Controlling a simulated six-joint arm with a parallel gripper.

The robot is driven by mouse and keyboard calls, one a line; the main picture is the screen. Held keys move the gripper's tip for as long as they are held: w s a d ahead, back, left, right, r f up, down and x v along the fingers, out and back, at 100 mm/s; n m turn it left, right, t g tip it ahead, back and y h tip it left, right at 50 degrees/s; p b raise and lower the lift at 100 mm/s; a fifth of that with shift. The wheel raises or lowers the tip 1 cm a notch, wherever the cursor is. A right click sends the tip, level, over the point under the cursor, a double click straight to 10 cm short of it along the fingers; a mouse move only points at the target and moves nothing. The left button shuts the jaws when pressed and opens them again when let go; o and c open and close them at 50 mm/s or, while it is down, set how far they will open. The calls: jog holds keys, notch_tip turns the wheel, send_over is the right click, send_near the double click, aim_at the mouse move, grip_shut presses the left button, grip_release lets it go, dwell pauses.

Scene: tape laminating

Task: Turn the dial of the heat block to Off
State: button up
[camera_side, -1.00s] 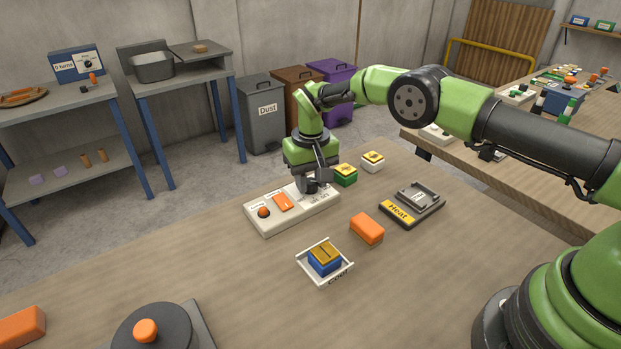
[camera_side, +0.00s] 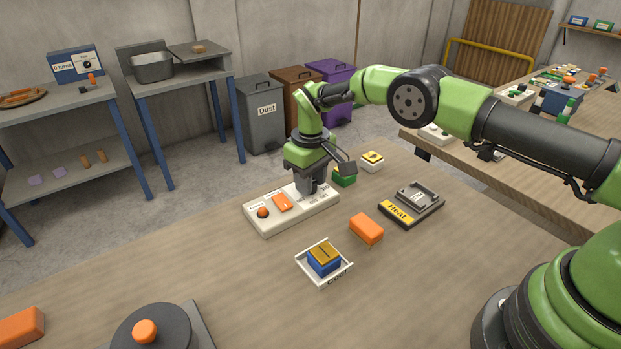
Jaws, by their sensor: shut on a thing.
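A white control panel (camera_side: 270,219) lies on the table, with a round orange knob (camera_side: 263,213) and an orange rocker switch (camera_side: 282,202) on its left part. My gripper (camera_side: 309,190) points down at the right end of this panel. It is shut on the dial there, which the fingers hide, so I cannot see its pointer. Small print shows beside the fingers, too small to read. The heat block (camera_side: 430,199), a dark plate with a grey frame and a yellow "Heat" label (camera_side: 398,211), lies to the right, apart from my gripper.
A green block (camera_side: 344,181) is close behind my gripper, partly covered by it. A white block with a yellow top (camera_side: 372,161) stands farther back. An orange block (camera_side: 366,229) and a white tray (camera_side: 309,267) holding a blue-and-yellow block are in front. The front table is mostly clear.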

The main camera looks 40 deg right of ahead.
jog(key=o, duration=0.9)
jog(key=shift+r, duration=0.1)
notch_tip(320, 180, up, 10)
jog(key=shift+f, duration=0.1)
